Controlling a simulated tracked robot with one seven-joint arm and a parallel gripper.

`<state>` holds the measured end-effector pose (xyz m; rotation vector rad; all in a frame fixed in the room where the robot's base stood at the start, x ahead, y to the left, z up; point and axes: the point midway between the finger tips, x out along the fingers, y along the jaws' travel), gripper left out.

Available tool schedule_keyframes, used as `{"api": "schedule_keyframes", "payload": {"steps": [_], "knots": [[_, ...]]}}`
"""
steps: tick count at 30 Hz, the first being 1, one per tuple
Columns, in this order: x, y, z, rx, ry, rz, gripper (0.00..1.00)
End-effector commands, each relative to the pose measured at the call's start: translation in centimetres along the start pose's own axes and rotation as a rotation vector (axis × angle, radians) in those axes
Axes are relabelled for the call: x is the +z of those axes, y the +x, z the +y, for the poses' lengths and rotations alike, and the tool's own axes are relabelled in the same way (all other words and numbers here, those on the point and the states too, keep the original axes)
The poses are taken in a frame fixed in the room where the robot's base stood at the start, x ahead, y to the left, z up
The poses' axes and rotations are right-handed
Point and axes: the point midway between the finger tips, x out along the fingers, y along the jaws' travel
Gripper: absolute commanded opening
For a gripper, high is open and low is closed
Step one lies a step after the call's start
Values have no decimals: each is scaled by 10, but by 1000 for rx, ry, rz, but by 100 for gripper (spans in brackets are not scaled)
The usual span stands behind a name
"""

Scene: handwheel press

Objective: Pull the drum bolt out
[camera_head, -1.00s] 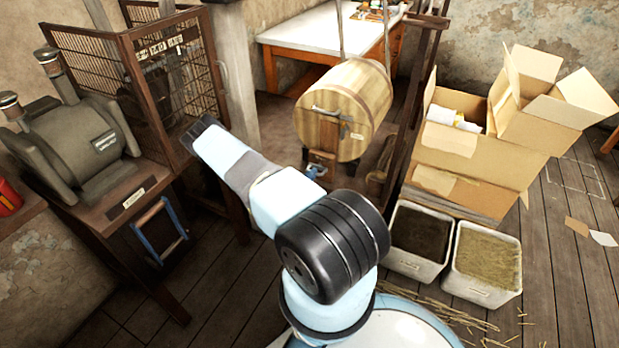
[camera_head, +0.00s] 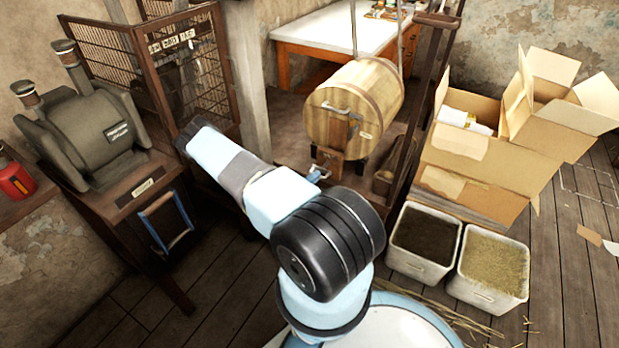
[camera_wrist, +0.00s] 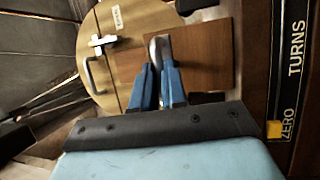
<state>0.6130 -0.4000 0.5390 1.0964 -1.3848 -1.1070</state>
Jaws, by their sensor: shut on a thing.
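The round wooden drum (camera_head: 370,95) hangs at the back centre, with a metal handle on its front face. A wooden block (camera_head: 329,160) sits below that face. My gripper (camera_head: 317,175) is at the front of this block, small in the head view. In the wrist view my gripper (camera_wrist: 158,88) has its two blue fingers close together at a grey looped metal piece, which looks like the drum bolt (camera_wrist: 159,46). The fingers are shut on it. The loop stands in front of the wooden block (camera_wrist: 200,60), with the drum (camera_wrist: 120,25) behind. The bolt's far end is hidden.
A dark post (camera_head: 432,100) stands right of the drum. Cardboard boxes (camera_head: 490,165) and two bins, one with dark soil (camera_head: 420,262) and one with straw (camera_head: 490,285), stand at right. A grey machine (camera_head: 85,135) and wire cage (camera_head: 190,70) are at left.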

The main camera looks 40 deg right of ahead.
Motion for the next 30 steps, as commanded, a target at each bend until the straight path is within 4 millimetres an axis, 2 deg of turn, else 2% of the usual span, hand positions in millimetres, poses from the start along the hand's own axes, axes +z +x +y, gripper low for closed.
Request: {"api": "schedule_keyframes", "payload": {"steps": [8, 9, 16, 25, 30], "knots": [[5, -4, -3, -7, -5, -7, 0], [5, -4, -3, -7, -5, -7, 15], [4, -2, -2, -4, -3, -7, 37], [4, -3, -1, -2, -3, -7, 37], [3, -22, -1, -3, -3, -4, 37]]}}
